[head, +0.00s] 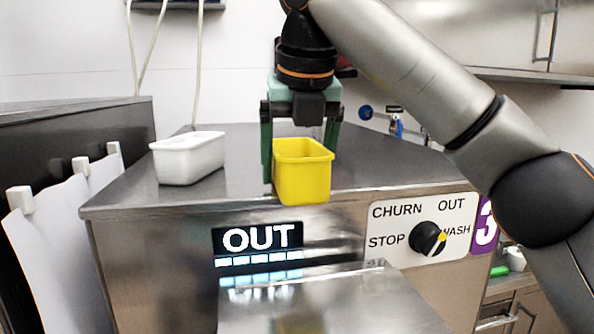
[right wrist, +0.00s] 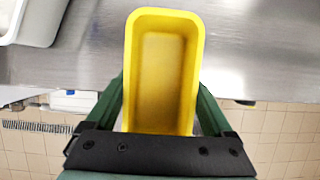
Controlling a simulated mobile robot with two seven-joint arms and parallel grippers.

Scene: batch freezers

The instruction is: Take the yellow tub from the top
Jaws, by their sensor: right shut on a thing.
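The yellow tub (head: 304,180) is an open, empty rectangular container at the front edge of the steel machine's top (head: 235,180). My right gripper (head: 299,160) reaches down from above and is shut on the tub, with a green finger on each side. In the right wrist view the tub (right wrist: 160,75) is upright between the fingers (right wrist: 160,110), and its near part reaches past the top's edge. Whether its base touches the top or hangs just above it, I cannot tell. My left gripper is not in view.
A white tub (head: 188,158) stands on the top to the left. Cupboards (head: 500,35) hang at the upper right.

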